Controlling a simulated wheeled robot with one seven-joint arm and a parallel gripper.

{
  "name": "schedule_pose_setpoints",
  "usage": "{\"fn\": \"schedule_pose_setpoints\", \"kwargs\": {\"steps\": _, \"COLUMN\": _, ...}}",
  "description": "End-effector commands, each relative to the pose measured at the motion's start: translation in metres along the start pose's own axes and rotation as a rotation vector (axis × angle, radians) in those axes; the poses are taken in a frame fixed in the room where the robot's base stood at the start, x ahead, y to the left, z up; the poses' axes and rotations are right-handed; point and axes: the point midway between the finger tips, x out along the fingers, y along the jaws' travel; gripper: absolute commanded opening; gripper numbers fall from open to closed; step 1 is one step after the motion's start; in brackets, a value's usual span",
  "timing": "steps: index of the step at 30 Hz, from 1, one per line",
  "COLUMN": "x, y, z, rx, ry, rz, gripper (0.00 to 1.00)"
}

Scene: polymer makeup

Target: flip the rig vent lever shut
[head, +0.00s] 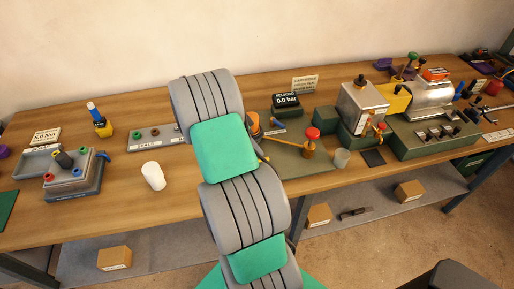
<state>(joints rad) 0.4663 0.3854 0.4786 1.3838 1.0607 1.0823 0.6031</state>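A green base plate (300,163) on the bench carries brass-coloured fittings and a red knob (312,133) on a post. A thin yellow bar (284,138) runs left from this post. A metal box (362,105) to its right has a small red-and-yellow fitting (379,127) on its front. No lever here is legibly marked as the vent, so I cannot tell which it is or how it is set. My arm rises through the middle of the view and covers the left part of the green plate. My gripper does not show.
A display (286,100) reading 0.0 bar stands behind the plate. A white cylinder (152,176) and a grey device with coloured knobs (74,172) stand left. A silver cylinder machine (432,100) stands right.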

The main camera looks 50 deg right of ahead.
Motion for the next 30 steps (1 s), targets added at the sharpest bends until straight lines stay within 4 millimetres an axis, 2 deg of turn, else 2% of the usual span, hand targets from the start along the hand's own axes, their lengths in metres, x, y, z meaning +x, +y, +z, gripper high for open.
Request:
{"fn": "schedule_pose_setpoints", "kwargs": {"steps": 22, "x": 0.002, "y": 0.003, "z": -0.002, "rx": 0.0, "ry": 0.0, "rz": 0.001, "gripper": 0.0}}
{"fn": "schedule_pose_setpoints", "kwargs": {"steps": 26, "x": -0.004, "y": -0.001, "z": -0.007, "rx": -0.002, "ry": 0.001, "rz": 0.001, "gripper": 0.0}}
{"fn": "schedule_pose_setpoints", "kwargs": {"steps": 30, "x": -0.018, "y": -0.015, "z": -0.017, "rx": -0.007, "ry": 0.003, "rz": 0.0, "gripper": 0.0}}
